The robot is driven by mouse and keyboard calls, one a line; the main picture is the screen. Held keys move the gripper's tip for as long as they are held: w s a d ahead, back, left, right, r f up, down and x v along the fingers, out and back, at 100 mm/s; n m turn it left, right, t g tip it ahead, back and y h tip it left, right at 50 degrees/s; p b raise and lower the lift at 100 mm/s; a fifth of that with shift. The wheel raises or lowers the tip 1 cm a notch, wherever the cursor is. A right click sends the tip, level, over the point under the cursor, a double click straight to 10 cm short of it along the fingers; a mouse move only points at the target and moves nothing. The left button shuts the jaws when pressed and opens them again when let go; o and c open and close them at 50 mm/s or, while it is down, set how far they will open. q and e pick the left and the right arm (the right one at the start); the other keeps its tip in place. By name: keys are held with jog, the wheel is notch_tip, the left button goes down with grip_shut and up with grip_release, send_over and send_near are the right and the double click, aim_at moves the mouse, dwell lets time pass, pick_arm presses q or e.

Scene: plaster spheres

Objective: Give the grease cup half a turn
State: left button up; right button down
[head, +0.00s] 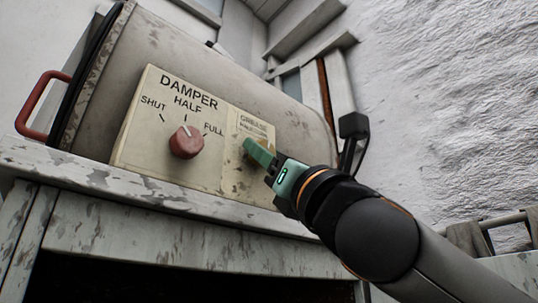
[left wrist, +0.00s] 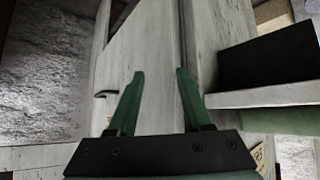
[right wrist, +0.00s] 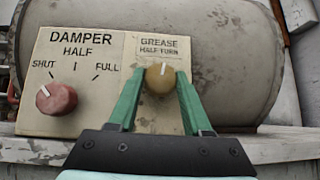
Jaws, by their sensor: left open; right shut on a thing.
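The grease cup is a small brass-coloured round knob (right wrist: 159,77) with a pale pointer line. It sits under the words GREASE HALF TURN on the cream panel (right wrist: 130,115). In the right wrist view its line points almost straight up, tilted slightly right. My right gripper (right wrist: 160,85) is shut on the knob, one green finger at each side. In the head view the right gripper (head: 258,152) reaches the panel from the right and hides most of the knob. My left gripper (left wrist: 157,80) is open and empty in the left wrist view, away from the panel.
A red damper knob (head: 186,142) sits left on the same panel, marked SHUT, HALF, FULL. The panel is on a grey drum (head: 270,112) above a worn ledge (head: 150,203). A red handle (head: 40,105) is at far left. A pale door (left wrist: 150,50) faces my left gripper.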

jog(key=shift+s+a+m+t+h, duration=0.1)
jog(key=shift+m+t+h, duration=0.5)
jog(key=shift+m+h, duration=1.8)
jog(key=shift+a+m+t+h, duration=0.1)
jog(key=shift+m+t+h, duration=0.5)
jog(key=shift+m+h, duration=1.75)
jog(key=shift+m+h, duration=0.25)
jog(key=shift+m, duration=0.3)
jog(key=shift+c, duration=1.7)
grip_release()
jog(key=shift+s, duration=0.1)
jog(key=b+v, duration=0.6)
jog(key=v, duration=0.6)
